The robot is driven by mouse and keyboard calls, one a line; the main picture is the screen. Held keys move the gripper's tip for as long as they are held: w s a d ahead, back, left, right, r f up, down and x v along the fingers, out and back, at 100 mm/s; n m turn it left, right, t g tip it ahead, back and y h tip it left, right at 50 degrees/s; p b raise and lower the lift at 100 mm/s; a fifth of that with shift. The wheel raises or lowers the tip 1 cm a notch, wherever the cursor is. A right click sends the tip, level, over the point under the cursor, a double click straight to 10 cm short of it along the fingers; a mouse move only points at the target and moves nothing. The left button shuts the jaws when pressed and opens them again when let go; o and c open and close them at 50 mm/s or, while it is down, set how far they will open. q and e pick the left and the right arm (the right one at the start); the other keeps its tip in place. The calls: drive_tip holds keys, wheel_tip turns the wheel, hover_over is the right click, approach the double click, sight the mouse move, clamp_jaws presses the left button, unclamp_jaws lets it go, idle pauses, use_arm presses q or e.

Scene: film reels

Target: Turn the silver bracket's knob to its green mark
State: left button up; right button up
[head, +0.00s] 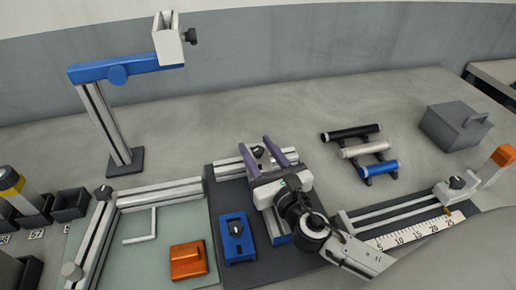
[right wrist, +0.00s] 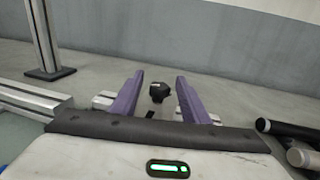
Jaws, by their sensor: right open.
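A silver bracket (head: 228,166) with a black knob (head: 258,151) stands at the back of a dark base plate in the head view. My right gripper (head: 256,143) is open with its purple fingers spread on both sides of this knob. In the right wrist view, the knob (right wrist: 160,91) shows between the two fingers (right wrist: 159,77), with a gap on each side. The silver bracket (right wrist: 103,100) is partly covered by the fingers there. I cannot make out a green mark on it. My left gripper is not in view.
Black, silver and blue cylinders (head: 379,167) lie to the right. A ruler rail (head: 400,238) is at front right. A blue-armed post (head: 110,125) stands back left.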

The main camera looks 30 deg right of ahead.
drive_tip(key=s, duration=0.3)
drive_tip(key=s+b, duration=0.1)
drive_tip(key=s, duration=0.2)
drive_tip(key=s+b, duration=0.1)
drive_tip(key=s, duration=0.2)
drive_tip(key=shift+s+a+f, duration=0.1)
drive_tip(key=shift+a+f, duration=0.05)
drive_tip(key=shift+a, duration=0.2)
drive_tip(key=shift+s, duration=0.5)
drive_tip(key=shift+s, duration=0.1)
drive_tip(key=shift+c, duration=0.2)
